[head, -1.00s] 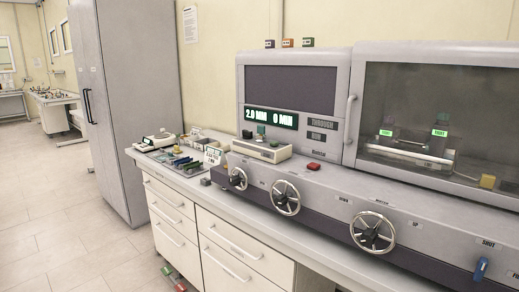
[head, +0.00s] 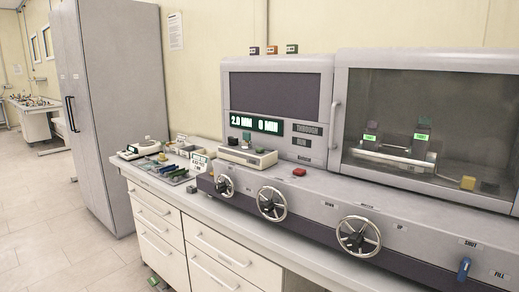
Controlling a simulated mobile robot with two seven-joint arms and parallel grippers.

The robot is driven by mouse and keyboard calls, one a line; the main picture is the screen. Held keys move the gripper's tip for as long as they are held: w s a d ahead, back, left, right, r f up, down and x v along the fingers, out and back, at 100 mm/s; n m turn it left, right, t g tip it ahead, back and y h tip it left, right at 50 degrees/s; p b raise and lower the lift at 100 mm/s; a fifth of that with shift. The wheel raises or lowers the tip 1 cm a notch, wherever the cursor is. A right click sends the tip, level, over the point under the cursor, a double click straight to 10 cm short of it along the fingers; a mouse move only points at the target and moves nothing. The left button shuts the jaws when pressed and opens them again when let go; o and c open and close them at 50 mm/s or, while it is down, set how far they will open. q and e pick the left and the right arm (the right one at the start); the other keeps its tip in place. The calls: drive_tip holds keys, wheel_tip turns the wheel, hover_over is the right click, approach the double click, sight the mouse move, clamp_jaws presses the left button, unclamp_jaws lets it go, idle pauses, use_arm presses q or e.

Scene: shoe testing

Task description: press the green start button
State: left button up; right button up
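A long grey testing machine (head: 320,195) runs along the bench from the middle to the right edge. A red button (head: 299,172) sits on the machine's top ledge, right of the box. Bright green labels (head: 371,138) show behind the window on the right. Neither of my grippers is in view.
Three handwheels (head: 358,236) and a blue lever (head: 464,269) stick out from the machine's front. Small tools and a scale (head: 144,148) crowd the bench's left end. A tall grey cabinet (head: 110,110) stands behind. The floor (head: 60,225) at left is clear.

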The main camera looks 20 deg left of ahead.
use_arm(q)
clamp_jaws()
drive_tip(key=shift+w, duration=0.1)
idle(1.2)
